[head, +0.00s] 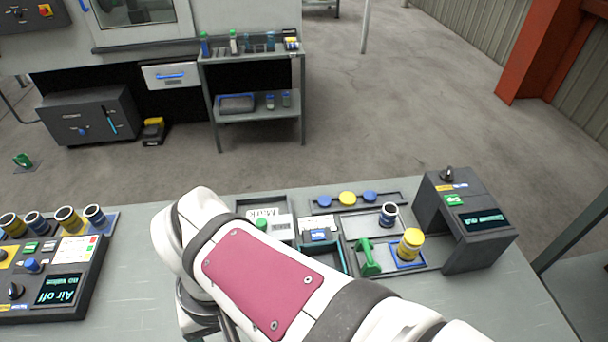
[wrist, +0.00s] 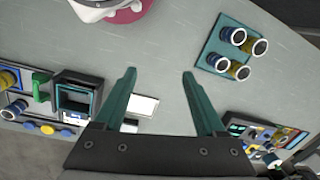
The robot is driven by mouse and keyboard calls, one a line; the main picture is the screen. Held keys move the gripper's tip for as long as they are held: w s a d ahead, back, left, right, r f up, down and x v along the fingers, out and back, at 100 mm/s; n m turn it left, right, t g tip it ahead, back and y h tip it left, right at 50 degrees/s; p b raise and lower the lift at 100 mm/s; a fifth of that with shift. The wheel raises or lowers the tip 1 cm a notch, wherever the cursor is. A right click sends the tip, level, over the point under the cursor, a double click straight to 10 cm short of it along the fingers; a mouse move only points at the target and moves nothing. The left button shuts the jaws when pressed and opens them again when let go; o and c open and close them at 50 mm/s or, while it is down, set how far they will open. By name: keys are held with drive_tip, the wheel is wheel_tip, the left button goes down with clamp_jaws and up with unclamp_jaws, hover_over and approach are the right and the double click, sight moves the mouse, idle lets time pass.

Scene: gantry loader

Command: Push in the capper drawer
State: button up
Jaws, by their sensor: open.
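My gripper (wrist: 159,75) is open and empty in the wrist view, its two teal fingers apart over the grey worktop. An open dark box with teal edges (wrist: 75,98), which looks like the drawer, lies left of the fingers, not touching them. In the head view its teal edge (head: 343,262) shows beside my white arm, which hides part of it. A green handle (head: 368,257) stands just right of it; it also shows in the wrist view (wrist: 40,86). A dark unit with a lit display (head: 484,219) stands at the right end of the station. I cannot read which part is labelled capper.
A yellow-capped jar (head: 410,244) and an open jar (head: 388,214) stand at the station. Several jars (wrist: 239,70) stand in a teal rack in the wrist view. A control panel (head: 55,278) occupies the left of the worktop. Bare worktop (head: 130,240) lies between panel and arm.

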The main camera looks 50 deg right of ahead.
drive_tip(key=shift+m+h, duration=0.4)
drive_tip(key=shift+m, duration=0.2)
drive_tip(key=w+d, duration=0.1)
drive_tip(key=d, duration=0.1)
drive_tip(key=w+d, duration=0.1)
drive_tip(key=d, duration=0.2)
drive_tip(key=w+d, duration=0.1)
drive_tip(key=d, duration=0.1)
drive_tip(key=shift+w+d+r, duration=0.2)
drive_tip(key=shift+w+d, duration=0.05)
drive_tip(key=shift+c, duration=1.2)
drive_tip(key=shift+m+h, duration=0.3)
drive_tip(key=shift+h, duration=0.2)
drive_tip(key=d, duration=0.5)
drive_tip(key=w+d, duration=0.1)
drive_tip(key=d, duration=0.2)
drive_tip(key=shift+f, duration=0.1)
drive_tip(key=shift+c, duration=0.4)
drive_tip(key=m+g+h, duration=0.1)
drive_tip(key=g, duration=0.1)
hover_over(367, 250)
drive_tip(key=w+a, duration=0.2)
drive_tip(key=x, duration=0.7)
drive_tip(key=w+x, duration=0.1)
drive_tip(key=x, duration=0.9)
drive_tip(key=shift+w+a+f, duration=0.1)
drive_tip(key=shift+a+f, duration=0.15)
drive_tip(key=shift+f, duration=0.2)
clamp_jaws()
